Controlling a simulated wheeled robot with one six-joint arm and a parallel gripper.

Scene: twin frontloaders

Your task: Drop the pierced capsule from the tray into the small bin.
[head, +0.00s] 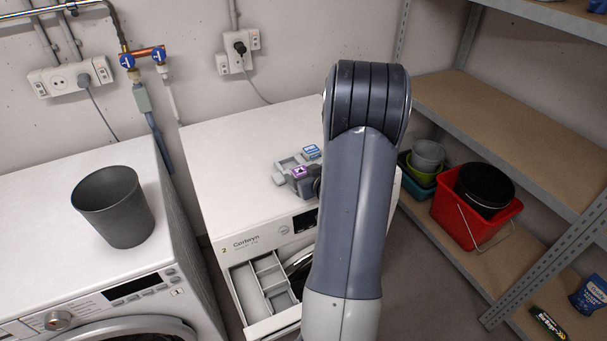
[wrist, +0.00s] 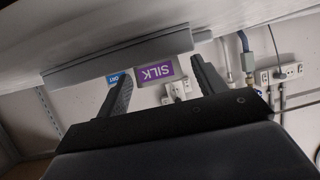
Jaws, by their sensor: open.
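A small grey tray (head: 286,164) with compartments sits on top of the right machine, partly hidden by my arm. It carries a purple label (head: 299,171) and a blue label (head: 312,151). In the wrist view the tray's grey edge (wrist: 105,66) crosses the top, with the purple SILK label (wrist: 154,74) between the fingers. My gripper (wrist: 161,71) is open and empty, with its fingers close to the tray edge; I cannot tell whether they touch it. No pierced capsule can be made out. A dark grey bin (head: 112,207) stands upright on the left machine.
The right machine's detergent drawer (head: 262,287) is pulled out at the front, below the tray. Shelves at right hold a red bucket (head: 466,218) and other containers. Pipes and sockets line the back wall. The white tops around the bin and left of the tray are clear.

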